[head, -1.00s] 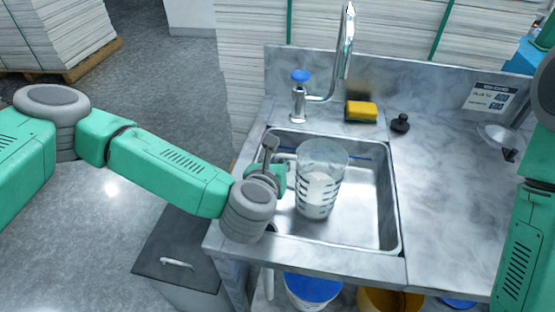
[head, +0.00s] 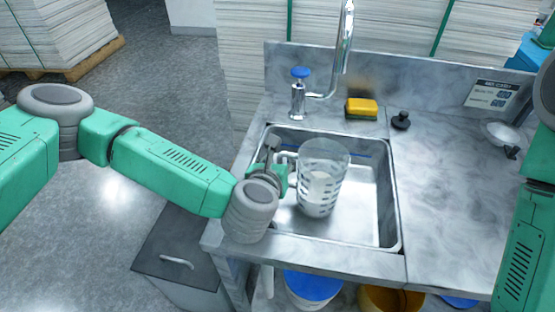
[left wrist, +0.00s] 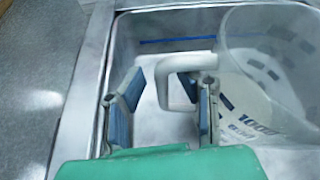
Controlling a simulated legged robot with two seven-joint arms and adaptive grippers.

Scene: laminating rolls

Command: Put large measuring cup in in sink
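The large clear measuring cup (head: 322,180) with dark graduation marks is upright within the sink basin (head: 365,215), at its left part. I cannot tell for sure whether its base rests on the basin floor. In the left wrist view the cup (left wrist: 255,95) shows printed markings, and its pale handle (left wrist: 178,82) points to the left. My left gripper (head: 278,170) is at the cup's left side. In the left wrist view its fingers (left wrist: 162,112) are spread apart, with the handle close to the right finger and not clamped. My right gripper is out of view.
A tap (head: 341,50) with a blue knob stands behind the sink. A yellow sponge (head: 361,108) and a black stopper (head: 401,120) sit on the back ledge. A pale scoop-like thing (head: 502,133) is at the right. The counter (head: 450,200) right of the sink is mostly clear.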

